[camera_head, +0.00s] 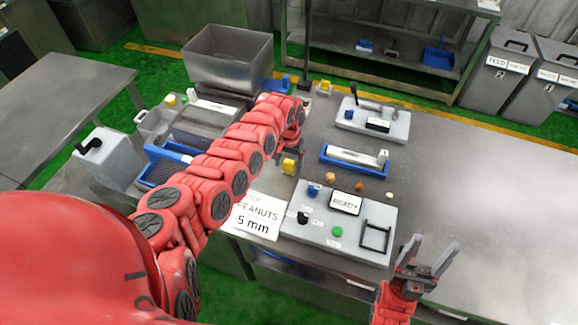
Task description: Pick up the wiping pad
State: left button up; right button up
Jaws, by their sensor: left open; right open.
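I cannot tell for certain which object is the wiping pad; no thing here is clearly marked as one. A small yellow block (289,165) shows just below my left gripper (291,142), whose fingers are small and partly hidden by the arm. It is unclear whether they touch the block. Another small yellow item (325,87) sits at the back of the table. My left arm reaches across the table from the lower left. My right gripper (428,255) is open and empty, fingers up, by the table's front edge, right of the control panel.
The control panel (318,238) has a READY screen and buttons. A blue tray (338,167) and a grey device (390,122) stand behind it. A steel bin (228,62) stands at the back left. The table's right side (490,210) is clear.

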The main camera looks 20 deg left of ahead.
aim_at(289, 162)
pick_arm(q)
grip_shut()
jog(key=shift+r, duration=0.15)
notch_tip(289, 162, up, 9)
jog(key=b, duration=0.3)
jog(key=shift+b, duration=0.3)
jog(key=shift+r, duration=0.45)
